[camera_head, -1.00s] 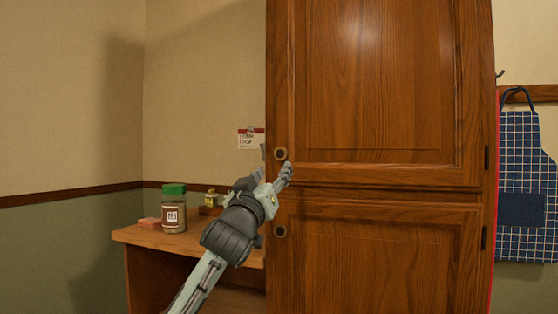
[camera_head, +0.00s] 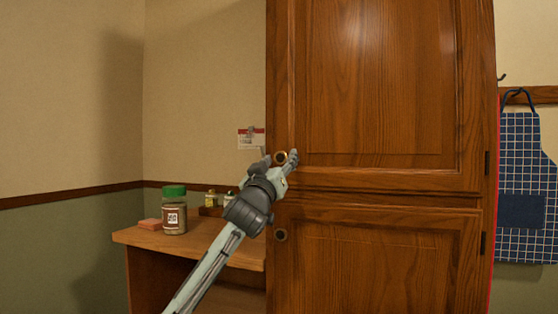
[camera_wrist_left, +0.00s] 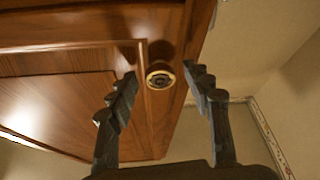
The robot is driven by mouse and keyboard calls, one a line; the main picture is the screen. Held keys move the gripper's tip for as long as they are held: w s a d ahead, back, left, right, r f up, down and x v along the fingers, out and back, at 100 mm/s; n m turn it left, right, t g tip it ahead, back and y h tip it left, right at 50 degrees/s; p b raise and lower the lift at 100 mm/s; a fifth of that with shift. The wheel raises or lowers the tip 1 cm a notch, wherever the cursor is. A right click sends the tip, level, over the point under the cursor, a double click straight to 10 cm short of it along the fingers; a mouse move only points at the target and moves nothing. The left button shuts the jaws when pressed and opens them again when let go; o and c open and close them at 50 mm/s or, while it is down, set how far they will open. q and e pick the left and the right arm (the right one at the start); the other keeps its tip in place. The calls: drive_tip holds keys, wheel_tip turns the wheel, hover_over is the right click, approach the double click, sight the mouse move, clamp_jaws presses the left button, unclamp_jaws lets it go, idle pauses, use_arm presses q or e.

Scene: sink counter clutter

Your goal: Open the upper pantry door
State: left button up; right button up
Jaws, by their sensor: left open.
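The upper pantry door (camera_head: 378,80) is brown wood and stands shut, with hinges on its right edge. Its round knob (camera_head: 281,158) is near the door's lower left corner. My left gripper (camera_head: 279,156) is open at the knob, with a finger to either side of it in the head view. In the left wrist view, the knob (camera_wrist_left: 160,78) shows between the two open fingertips of the gripper (camera_wrist_left: 158,80). I cannot tell whether the fingers touch it. My right gripper is not in view.
The lower pantry door (camera_head: 375,260) has its own knob (camera_head: 280,235) just below. A wooden counter (camera_head: 150,237) at left holds a green-lidded jar (camera_head: 174,212), a sponge (camera_head: 150,224) and small bottles. A checked apron (camera_head: 525,180) hangs at right.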

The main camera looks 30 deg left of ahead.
use_arm(q)
clamp_jaws()
drive_tip(key=shift+s+d, duration=0.1)
idle(0.4)
